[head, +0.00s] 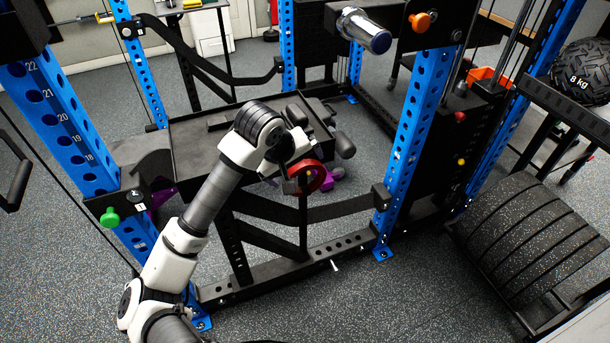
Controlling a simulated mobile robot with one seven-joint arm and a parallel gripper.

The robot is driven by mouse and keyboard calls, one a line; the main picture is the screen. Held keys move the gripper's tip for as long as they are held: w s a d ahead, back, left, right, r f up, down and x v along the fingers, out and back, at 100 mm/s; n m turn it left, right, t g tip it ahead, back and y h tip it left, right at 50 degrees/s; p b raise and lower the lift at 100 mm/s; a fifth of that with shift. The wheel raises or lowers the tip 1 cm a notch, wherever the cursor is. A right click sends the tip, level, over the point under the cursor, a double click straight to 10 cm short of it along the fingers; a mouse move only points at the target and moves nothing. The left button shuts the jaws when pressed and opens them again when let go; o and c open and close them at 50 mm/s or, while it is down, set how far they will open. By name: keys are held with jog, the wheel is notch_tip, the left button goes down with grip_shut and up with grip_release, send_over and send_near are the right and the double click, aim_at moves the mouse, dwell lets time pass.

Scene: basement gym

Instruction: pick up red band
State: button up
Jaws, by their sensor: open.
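The red band (318,178) is a thick red loop near the middle of the head view, at the top of a thin dark upright inside the blue rack. My arm reaches up from the lower left and bends down toward it. My gripper (296,166) is right at the band's upper left side, open. The fingers are small and dark here and partly hidden by the wrist, so I cannot tell whether they touch the band or stand around part of it.
Blue rack posts (405,130) stand right and left of the arm. A black strap (345,210) crosses below the band. A dark platform (195,135) lies behind the arm. Purple objects (333,175) sit beside the band.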

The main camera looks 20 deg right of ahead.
aim_at(298, 169)
jog(key=shift+p+x, duration=0.4)
jog(key=shift+x, duration=1.3)
jog(key=shift+w, duration=0.1)
jog(key=shift+c, duration=0.4)
jog(key=shift+r, duration=0.1)
jog(key=c, duration=0.6)
jog(key=shift+r, duration=0.1)
